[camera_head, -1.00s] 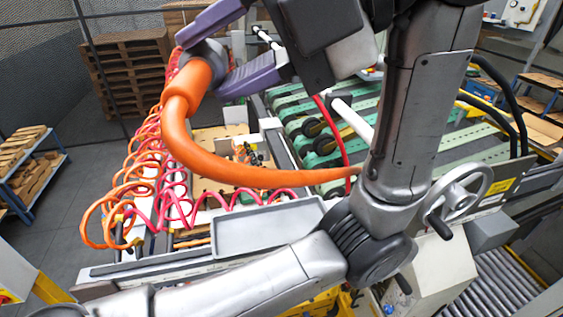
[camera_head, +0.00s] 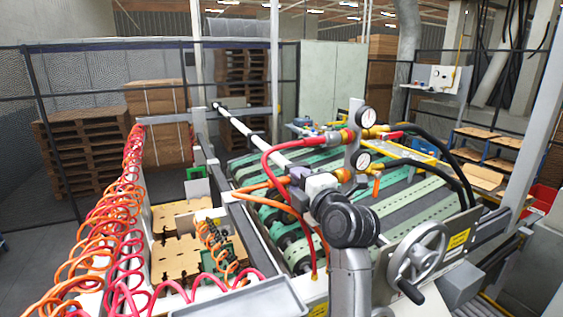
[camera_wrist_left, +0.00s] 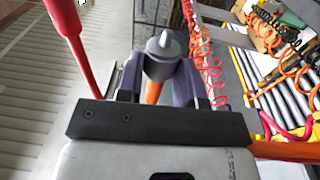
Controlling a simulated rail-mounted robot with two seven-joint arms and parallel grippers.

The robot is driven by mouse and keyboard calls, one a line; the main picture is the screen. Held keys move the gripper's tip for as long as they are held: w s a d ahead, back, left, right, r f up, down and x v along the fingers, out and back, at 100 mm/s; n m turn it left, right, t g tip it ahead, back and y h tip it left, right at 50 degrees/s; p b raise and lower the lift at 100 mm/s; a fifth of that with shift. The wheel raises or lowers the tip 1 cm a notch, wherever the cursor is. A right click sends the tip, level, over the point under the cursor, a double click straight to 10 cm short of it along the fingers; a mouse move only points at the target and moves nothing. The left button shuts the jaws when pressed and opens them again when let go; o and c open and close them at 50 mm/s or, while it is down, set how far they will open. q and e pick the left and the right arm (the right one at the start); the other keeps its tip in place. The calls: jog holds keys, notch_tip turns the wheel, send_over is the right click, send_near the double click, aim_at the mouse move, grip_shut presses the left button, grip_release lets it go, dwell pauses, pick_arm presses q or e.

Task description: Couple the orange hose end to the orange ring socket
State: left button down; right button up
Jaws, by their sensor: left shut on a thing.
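My left gripper (camera_head: 297,177) is small in the middle of the head view, beside the gauge panel. In the left wrist view my left gripper (camera_wrist_left: 163,78) has its purple fingers shut around the orange hose end (camera_wrist_left: 164,55), a grey collar with a pale pointed tip. The orange hose (camera_head: 272,203) loops left of the gripper and hangs down past my wrist. The orange ring socket (camera_head: 343,175) seems to be the lower port beside the lower gauge, just right of the gripper and partly hidden. The hose end is apart from it. My right gripper is out of view.
A red hose (camera_head: 268,155) arcs close behind my gripper to the upper port. Two gauges (camera_head: 366,117) and black hoses (camera_head: 455,165) are at the right. A handwheel (camera_head: 418,255) stands in front. Coiled hoses (camera_head: 110,215) line the left.

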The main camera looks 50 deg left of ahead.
pick_arm(q)
jog(key=shift+m+t, duration=0.4)
jog(key=shift+t, duration=0.3)
jog(key=shift+w+d+f+b, duration=0.25)
jog(key=shift+w+f, duration=0.1)
jog(key=shift+w, duration=0.55)
jog(key=shift+w+d+f+b, duration=0.2)
jog(key=shift+w+f, duration=0.15)
jog(key=shift+w, duration=0.5)
jog(key=shift+w+d+f+b, duration=0.25)
jog(key=shift+w+f, duration=0.1)
jog(key=shift+w, duration=0.55)
jog(key=shift+w+d+p, duration=0.1)
jog(key=shift+p, duration=0.3)
jog(key=shift+w, duration=0.15)
jog(key=shift+w+d+p, duration=0.15)
jog(key=shift+w+p, duration=0.2)
